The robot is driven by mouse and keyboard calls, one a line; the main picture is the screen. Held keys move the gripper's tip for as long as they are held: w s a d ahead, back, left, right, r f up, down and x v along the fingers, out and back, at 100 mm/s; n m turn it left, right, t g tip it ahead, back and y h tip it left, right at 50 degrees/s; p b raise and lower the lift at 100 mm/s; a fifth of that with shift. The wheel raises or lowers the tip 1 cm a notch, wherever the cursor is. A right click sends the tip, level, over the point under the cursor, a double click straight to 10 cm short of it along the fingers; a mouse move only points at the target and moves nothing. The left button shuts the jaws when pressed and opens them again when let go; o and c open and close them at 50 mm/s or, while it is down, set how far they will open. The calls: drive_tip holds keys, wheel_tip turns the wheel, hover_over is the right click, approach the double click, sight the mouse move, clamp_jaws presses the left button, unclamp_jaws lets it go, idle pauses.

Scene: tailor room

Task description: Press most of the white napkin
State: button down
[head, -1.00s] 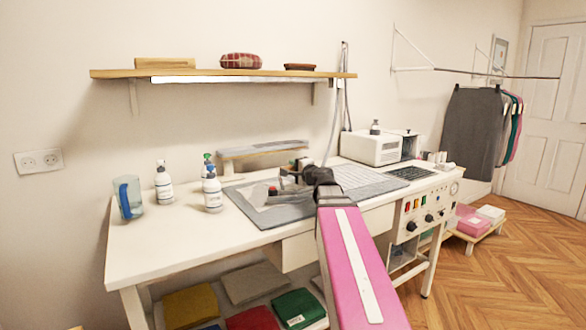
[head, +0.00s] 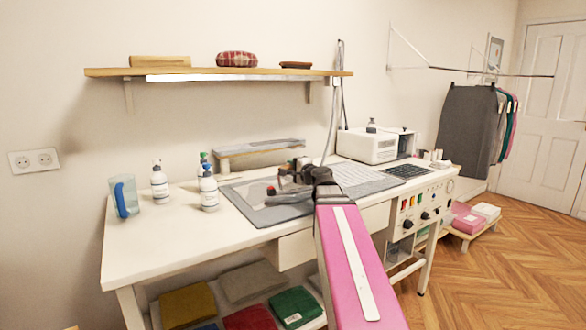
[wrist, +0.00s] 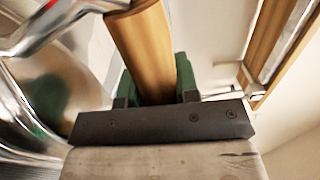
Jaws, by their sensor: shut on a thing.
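My gripper (wrist: 157,92) is shut on the wooden handle (wrist: 145,45) of the iron, with a green finger at each side of it. The iron's shiny metal body (wrist: 35,85) fills the left of the wrist view. In the head view the iron (head: 287,196) is small, low over or on the grey pressing mat (head: 275,217), partly hidden by my arm. I cannot tell whether its sole touches the cloth. The white napkin (head: 248,195) appears as a pale flat patch on the mat, left of the iron and partly covered.
Several bottles (head: 209,192) and a blue-handled jug (head: 124,197) stand on the left of the white table (head: 150,245). A narrow raised board (head: 260,148) stands behind the mat. A white machine (head: 368,147) is at the back right. A wall shelf (head: 220,72) hangs above.

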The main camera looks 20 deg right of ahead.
drive_tip(key=x, duration=0.9)
idle(1.9)
drive_tip(key=shift+w+d+f, duration=0.1)
drive_tip(key=shift+w, duration=0.15)
drive_tip(key=x, duration=0.9)
idle(2.1)
idle(0.4)
drive_tip(key=s+a, duration=0.2)
drive_tip(key=a, duration=0.4)
drive_tip(key=shift+a, duration=0.15)
idle(1.3)
